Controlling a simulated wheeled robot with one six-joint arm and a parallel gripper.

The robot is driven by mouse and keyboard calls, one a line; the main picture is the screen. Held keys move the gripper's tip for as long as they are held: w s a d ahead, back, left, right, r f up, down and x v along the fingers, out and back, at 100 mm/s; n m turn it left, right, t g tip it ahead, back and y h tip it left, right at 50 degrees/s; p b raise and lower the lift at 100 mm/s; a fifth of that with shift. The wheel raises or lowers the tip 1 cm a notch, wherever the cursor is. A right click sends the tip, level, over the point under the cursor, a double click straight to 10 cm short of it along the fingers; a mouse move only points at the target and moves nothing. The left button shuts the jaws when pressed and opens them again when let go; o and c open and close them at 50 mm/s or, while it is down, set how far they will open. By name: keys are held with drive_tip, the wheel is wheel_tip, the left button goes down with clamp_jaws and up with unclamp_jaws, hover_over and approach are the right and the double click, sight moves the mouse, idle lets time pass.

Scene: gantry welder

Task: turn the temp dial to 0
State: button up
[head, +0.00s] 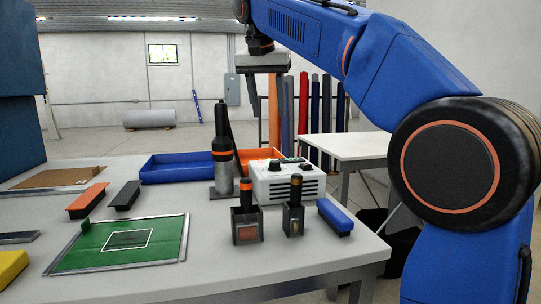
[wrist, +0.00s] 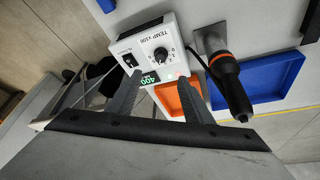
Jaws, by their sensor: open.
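The temp dial is a dark knob (wrist: 163,55) on a white control box (wrist: 150,42) labelled TEMP x100 in the wrist view. A lit green display (wrist: 152,77) beside it reads 400; the knob's exact pointing is too small to read. In the head view the box (head: 288,186) stands on the table with the dial (head: 274,165) on its top. My gripper (wrist: 160,79) is open and empty, its fingers spread on either side of the box's lower part in the wrist view. In the head view my gripper (head: 268,102) hangs above the box, apart from it.
A black and orange heat tool (head: 222,150) stands upright just left of the box. Blue (head: 165,178) and orange (head: 262,155) trays lie behind. A green mat (head: 95,262) lies left.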

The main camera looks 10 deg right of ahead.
approach(275, 161)
drive_tip(key=x, duration=0.8)
drive_tip(key=shift+s+a+f, duration=0.1)
drive_tip(key=shift+s+f, duration=0.1)
drive_tip(key=c, duration=1.1)
